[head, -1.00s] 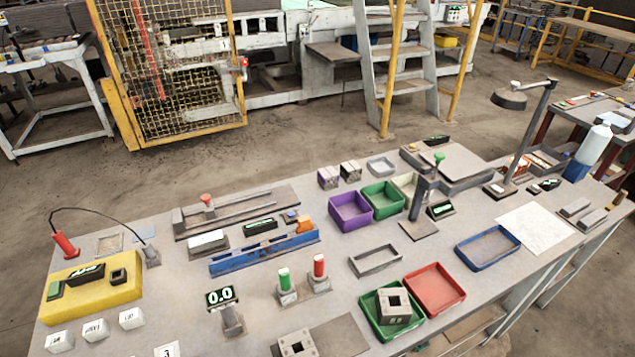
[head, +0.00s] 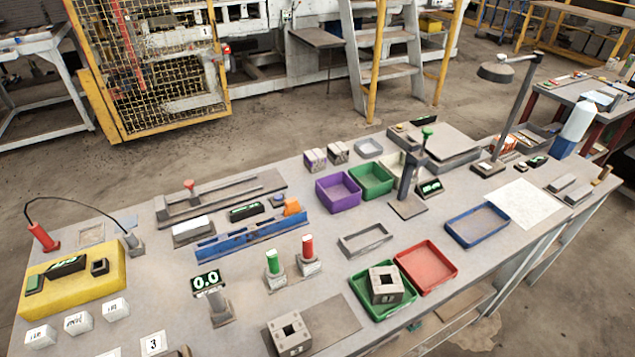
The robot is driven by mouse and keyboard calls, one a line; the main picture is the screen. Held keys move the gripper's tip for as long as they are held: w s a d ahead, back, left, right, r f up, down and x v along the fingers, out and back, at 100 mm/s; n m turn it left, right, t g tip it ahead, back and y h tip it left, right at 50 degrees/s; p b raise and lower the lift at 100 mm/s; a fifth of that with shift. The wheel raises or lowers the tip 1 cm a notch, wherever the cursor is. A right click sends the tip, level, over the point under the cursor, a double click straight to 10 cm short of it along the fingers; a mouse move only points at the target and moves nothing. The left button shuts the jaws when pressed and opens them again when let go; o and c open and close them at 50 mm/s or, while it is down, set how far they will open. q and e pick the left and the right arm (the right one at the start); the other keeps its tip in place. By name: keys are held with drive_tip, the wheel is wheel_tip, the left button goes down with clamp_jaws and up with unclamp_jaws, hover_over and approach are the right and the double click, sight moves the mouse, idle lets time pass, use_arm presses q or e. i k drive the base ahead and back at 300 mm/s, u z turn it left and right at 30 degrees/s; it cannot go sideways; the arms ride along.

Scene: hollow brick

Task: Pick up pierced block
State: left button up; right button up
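A grey block with a square hole through its top (head: 289,346) stands at the front edge of the picture, beside or partly on a flat dark plate. A second similar grey pierced block (head: 386,291) sits inside the front green tray (head: 362,298). It has a mark on its front face. Both holes look empty. I see neither of my grippers in the head view.
A red tray (head: 427,266) adjoins the green tray. A grey frame (head: 365,239) lies behind. Green and red cylinders on bases (head: 275,280) and a 0.0 display (head: 207,282) stand left. A flat plate (head: 325,322) lies between the blocks.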

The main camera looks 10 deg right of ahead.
sight(291, 324)
drive_tip(key=u, duration=2.15)
drive_tip(key=k, duration=1.5)
drive_tip(key=z, duration=2.15)
